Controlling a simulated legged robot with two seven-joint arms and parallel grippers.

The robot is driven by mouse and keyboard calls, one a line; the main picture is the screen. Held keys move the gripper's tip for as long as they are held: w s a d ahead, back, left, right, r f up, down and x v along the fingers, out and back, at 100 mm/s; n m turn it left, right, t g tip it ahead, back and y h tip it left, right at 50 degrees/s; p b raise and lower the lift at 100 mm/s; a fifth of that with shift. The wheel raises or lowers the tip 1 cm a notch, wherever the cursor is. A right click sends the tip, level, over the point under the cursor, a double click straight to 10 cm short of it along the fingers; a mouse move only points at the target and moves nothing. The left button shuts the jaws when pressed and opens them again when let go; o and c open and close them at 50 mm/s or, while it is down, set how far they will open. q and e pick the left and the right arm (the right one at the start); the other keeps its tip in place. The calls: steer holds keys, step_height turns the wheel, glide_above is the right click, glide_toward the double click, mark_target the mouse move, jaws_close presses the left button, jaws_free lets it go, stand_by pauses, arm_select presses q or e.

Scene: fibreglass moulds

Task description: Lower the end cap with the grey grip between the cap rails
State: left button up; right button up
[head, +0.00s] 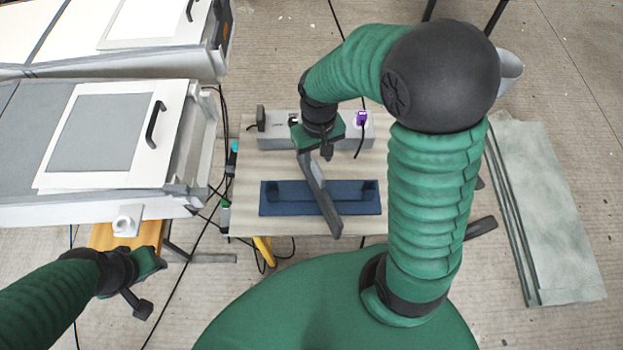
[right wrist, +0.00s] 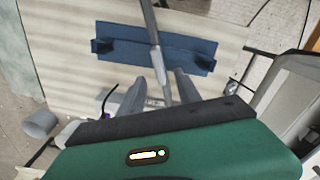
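The end cap (head: 322,197) is a long, narrow dark grey piece seen nearly edge-on, slanting under my right gripper (head: 318,150). In the right wrist view the end cap (right wrist: 148,20) runs up from between the fingers of my right gripper (right wrist: 160,82). The fingers flank its grey grip; exact contact is hard to see. A dark blue base (head: 288,207) with a raised block near each end, apparently the cap rails, lies on the table. The end cap is above it, crossing its middle at an angle. My left gripper (head: 140,300) is at lower left, away from these; its opening is unclear.
The wooden table (head: 245,190) also bears a long grey box (head: 275,143) behind the blue base, with a purple plug (head: 361,118) and cables. White mould benches (head: 180,150) stand at left. Greenish panels (head: 550,210) lie on the floor at right.

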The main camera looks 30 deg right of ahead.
mark_target(318, 182)
steer(key=f, duration=0.8)
steer(key=f+b, duration=0.1)
steer(key=f, duration=0.4)
steer(key=shift+s+a, duration=0.2)
steer(key=shift+s, duration=0.1)
steer(key=shift+d, duration=0.15)
steer(key=shift+d, duration=0.2)
steer(key=c, duration=0.5)
jaws_close()
steer(key=shift+a, duration=0.15)
